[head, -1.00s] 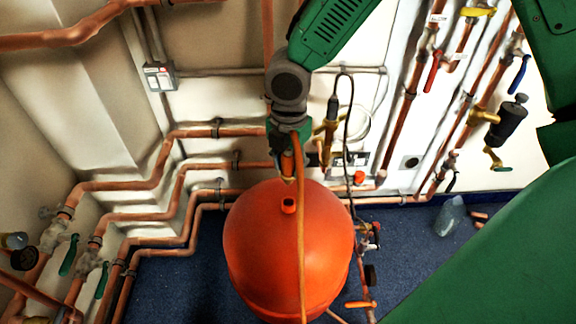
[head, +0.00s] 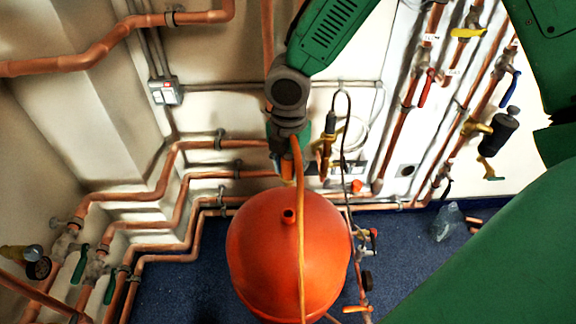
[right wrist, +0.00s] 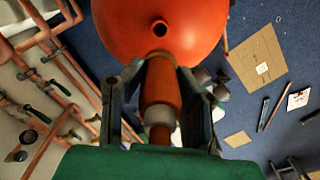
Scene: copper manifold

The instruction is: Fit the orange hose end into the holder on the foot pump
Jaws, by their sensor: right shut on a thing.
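My right gripper (head: 288,158) hangs in front of the wall, above and behind the round red vessel in the head view. It is shut on the orange hose end (right wrist: 160,85), which lies between its two fingers in the right wrist view (right wrist: 160,72). A pale collar shows on the hose end near the palm. The orange hose (head: 300,230) runs down from the gripper across the front of the vessel. The hose end is apart from the vessel. I cannot make out the foot pump or its holder for certain. My left gripper is not in view.
The red vessel (head: 260,250) has a short open port on top, which also shows in the right wrist view (right wrist: 159,28). Copper pipes (head: 160,190) line the wall at left, with valves at right. A clear bottle (head: 446,222) stands on the blue floor. Cardboard (right wrist: 257,55) lies on the floor.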

